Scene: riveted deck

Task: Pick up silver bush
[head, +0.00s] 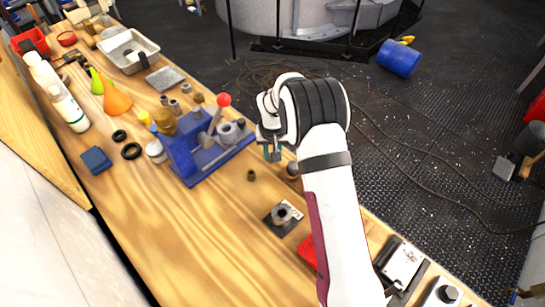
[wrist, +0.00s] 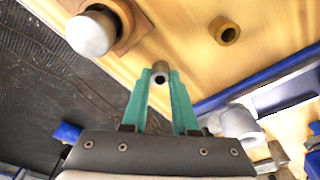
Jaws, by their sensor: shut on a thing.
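In the wrist view my gripper (wrist: 160,82) has its two teal fingers closed on a small silver bush (wrist: 160,72). The bush's dark bore faces the camera. The head view shows my gripper (head: 272,152) over the bench, just right of the blue press; the bush cannot be made out clearly there.
A brown bush (wrist: 225,31) stands on the wooden bench. A silver-domed part (wrist: 90,34) is close on the left in the wrist view. The blue press (head: 190,150) with a red-knobbed lever is beside my gripper. A dark plate with a grey bush (head: 282,214) lies nearer.

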